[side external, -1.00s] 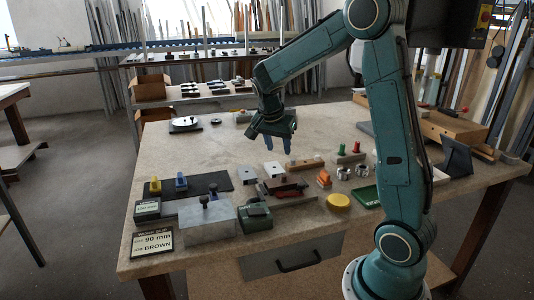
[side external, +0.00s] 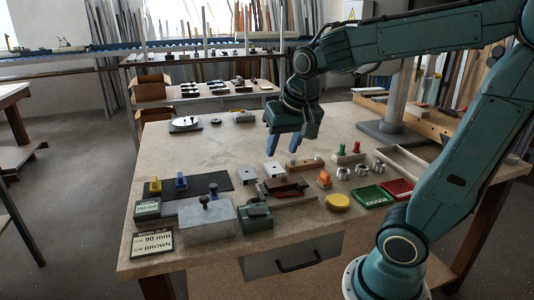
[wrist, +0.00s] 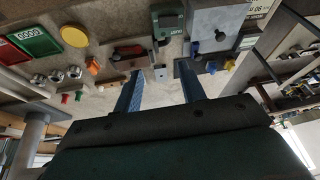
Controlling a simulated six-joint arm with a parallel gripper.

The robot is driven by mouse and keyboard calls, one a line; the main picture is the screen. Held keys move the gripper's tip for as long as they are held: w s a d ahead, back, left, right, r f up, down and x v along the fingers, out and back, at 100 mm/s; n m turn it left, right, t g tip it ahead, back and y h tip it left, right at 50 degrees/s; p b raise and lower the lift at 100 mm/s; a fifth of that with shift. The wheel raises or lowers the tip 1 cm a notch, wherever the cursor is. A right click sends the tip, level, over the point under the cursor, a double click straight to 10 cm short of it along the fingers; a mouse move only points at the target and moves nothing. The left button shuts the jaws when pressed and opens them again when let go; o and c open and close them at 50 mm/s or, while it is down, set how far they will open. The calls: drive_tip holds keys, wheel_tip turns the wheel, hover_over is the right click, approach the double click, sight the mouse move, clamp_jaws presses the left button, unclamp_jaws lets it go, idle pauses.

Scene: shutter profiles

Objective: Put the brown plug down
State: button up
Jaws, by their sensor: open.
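My gripper (side external: 283,146) hangs above the middle of the bench, fingers pointing down and apart. In the wrist view, nothing is held between its fingertips (wrist: 159,69). I cannot make out a plug that is clearly brown. A work slip (side external: 152,242) at the front left reads 90 mm and BROWN. On the dark mat (side external: 228,182) stand a yellow plug (side external: 155,185), a blue plug (side external: 181,182) and a dark plug (side external: 213,189) whose colour is unclear. An orange plug (side external: 324,179) stands right of a fixture with a dark red part (side external: 287,188).
A grey block with a dark knob (side external: 208,222) and a green device (side external: 255,217) stand at the front. A yellow disc (side external: 338,202), green tray (side external: 371,195) and red tray (side external: 397,188) lie right.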

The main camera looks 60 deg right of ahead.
drive_tip(key=s+a+n+t+y, duration=0.1)
drive_tip(key=s+a+n+y, duration=0.1)
drive_tip(key=s+a+n, duration=0.5)
drive_tip(key=shift+s+a+n+t, duration=0.4)
drive_tip(key=shift+s+a, duration=0.1)
drive_tip(key=shift+s, duration=0.7)
